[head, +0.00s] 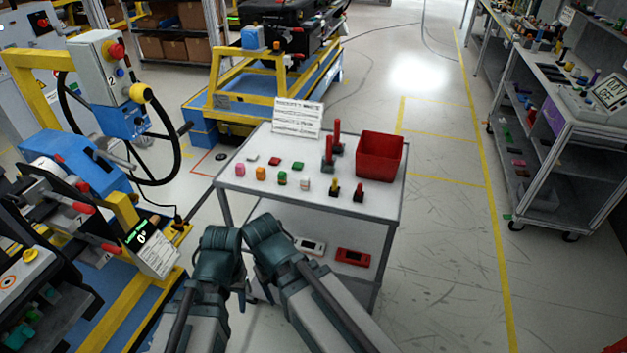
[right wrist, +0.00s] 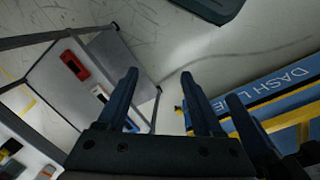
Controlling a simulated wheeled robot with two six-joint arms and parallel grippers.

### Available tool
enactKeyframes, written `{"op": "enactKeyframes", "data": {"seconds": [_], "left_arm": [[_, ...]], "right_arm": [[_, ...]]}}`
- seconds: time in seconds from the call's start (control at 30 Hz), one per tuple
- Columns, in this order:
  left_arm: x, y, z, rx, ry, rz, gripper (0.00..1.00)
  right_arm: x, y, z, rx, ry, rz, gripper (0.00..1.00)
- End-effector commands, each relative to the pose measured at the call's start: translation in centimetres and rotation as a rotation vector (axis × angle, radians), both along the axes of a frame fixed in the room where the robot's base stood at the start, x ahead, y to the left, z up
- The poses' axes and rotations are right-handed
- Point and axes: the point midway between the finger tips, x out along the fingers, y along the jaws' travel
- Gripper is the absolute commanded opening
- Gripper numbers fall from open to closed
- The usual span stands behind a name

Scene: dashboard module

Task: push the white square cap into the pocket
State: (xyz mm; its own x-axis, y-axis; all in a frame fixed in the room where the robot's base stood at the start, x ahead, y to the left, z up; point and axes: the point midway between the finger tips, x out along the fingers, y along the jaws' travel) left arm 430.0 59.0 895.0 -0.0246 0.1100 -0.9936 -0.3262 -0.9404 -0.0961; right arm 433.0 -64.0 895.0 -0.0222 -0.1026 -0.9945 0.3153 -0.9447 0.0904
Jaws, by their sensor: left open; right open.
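Two small white pieces are on the cart top (head: 385,200) in the head view: a flat white square cap (head: 252,158) at the back left and a white block (head: 305,184) in the front row. I cannot tell for sure which is the task's cap. I cannot make out the pocket. My left gripper (head: 242,294) is small and partly hidden between my arms, in front of the cart and apart from the pieces. My right gripper (right wrist: 160,76) is open and empty in the right wrist view, with the cart's lower shelf and floor beyond.
Red (head: 275,160) and green (head: 298,165) flat caps, coloured blocks and upright levers (head: 337,133) share the cart top with a red bin (head: 380,157). The dashboard module (head: 65,235) stands left.

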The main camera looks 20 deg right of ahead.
Motion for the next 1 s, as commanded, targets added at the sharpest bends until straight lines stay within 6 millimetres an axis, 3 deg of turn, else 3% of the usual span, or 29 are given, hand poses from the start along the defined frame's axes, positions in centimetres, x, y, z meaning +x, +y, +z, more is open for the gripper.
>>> {"op": "enactKeyframes", "data": {"seconds": [0.03,0.3,0.5,0.67,0.77,1.0], "left_arm": [[0.0,0.0,-1.9,0.0,0.0,0.0,0.5],[0.0,0.0,-10.7,0.0,0.0,0.0,0.5],[0.0,0.0,-15.1,0.0,0.0,-0.001,0.5],[0.0,0.0,-18.2,0.0,0.0,-0.001,0.5],[0.0,0.0,-19.1,0.0,0.0,-0.001,0.5],[0.0,0.0,-19.0,0.0,0.0,-0.001,0.5]], "right_arm": [[0.4,-0.5,-1.9,0.006,-0.004,-0.016,0.68],[3.3,-5.0,-10.8,0.042,-0.054,-0.131,0.68],[5.3,-8.4,-15.1,0.018,-0.109,-0.141,0.68],[7.5,-11.7,-17.7,-0.079,-0.174,-0.041,0.68],[9.6,-14.1,-17.6,-0.225,-0.224,0.136,0.68],[14.6,-16.5,-12.9,-0.639,-0.243,0.641,0.68]]}}
